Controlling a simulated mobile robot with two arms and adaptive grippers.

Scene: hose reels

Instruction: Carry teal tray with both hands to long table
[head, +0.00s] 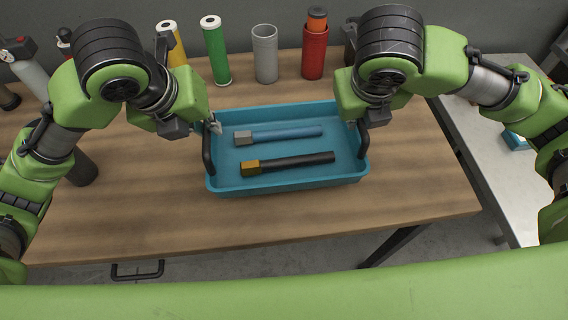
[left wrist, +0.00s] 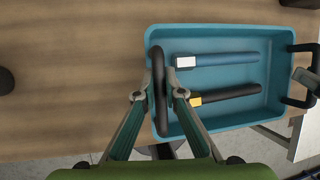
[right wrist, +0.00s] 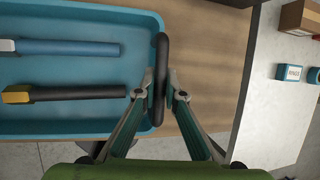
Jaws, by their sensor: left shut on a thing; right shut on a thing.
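The teal tray (head: 228,184) sits on the wooden table (head: 140,215) near its front edge in the head view. It has a black handle at each end. A blue-handled tool (head: 285,134) with a grey head and a black-handled tool (head: 295,160) with a yellow head lie inside it. My left gripper (head: 212,128) is shut on the left handle (left wrist: 158,90), seen clearly in the left wrist view. My right gripper (head: 358,124) is shut on the right handle (right wrist: 161,75), seen clearly in the right wrist view. I cannot tell whether the tray's underside touches the wood.
Behind the tray stand a yellow cylinder (head: 172,45), a green cylinder (head: 216,52), a grey cup (head: 265,54) and a red container (head: 314,52). A pale table (head: 490,165) stands at the right, with a cardboard box (right wrist: 300,17) on it. Grey floor lies in front.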

